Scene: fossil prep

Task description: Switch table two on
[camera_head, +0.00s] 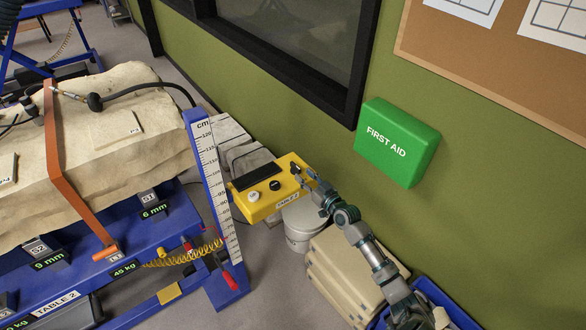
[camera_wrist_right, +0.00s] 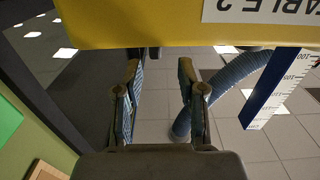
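A yellow control box (camera_head: 268,208) labelled TABLE 2 stands out beside the blue table frame. Its top carries a dark panel, a white round knob (camera_head: 253,196) and a black knob (camera_head: 275,185). My right gripper (camera_head: 304,178) is at the box's right end, its fingers open and apart; I cannot tell whether they touch it. In the right wrist view the box (camera_wrist_right: 170,36) fills the top, with its label upside down, and the empty open fingers (camera_wrist_right: 158,72) are just below its edge. Part of the box's right end is hidden by the gripper. My left gripper is not in view.
The blue table (camera_head: 180,215) bears a large pale block under an orange strap (camera_head: 58,150). A white ruler post (camera_head: 212,165) stands left of the box. A bucket (camera_head: 299,232) and stacked sacks (camera_head: 335,265) are below. A green first aid box (camera_head: 397,142) hangs on the wall.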

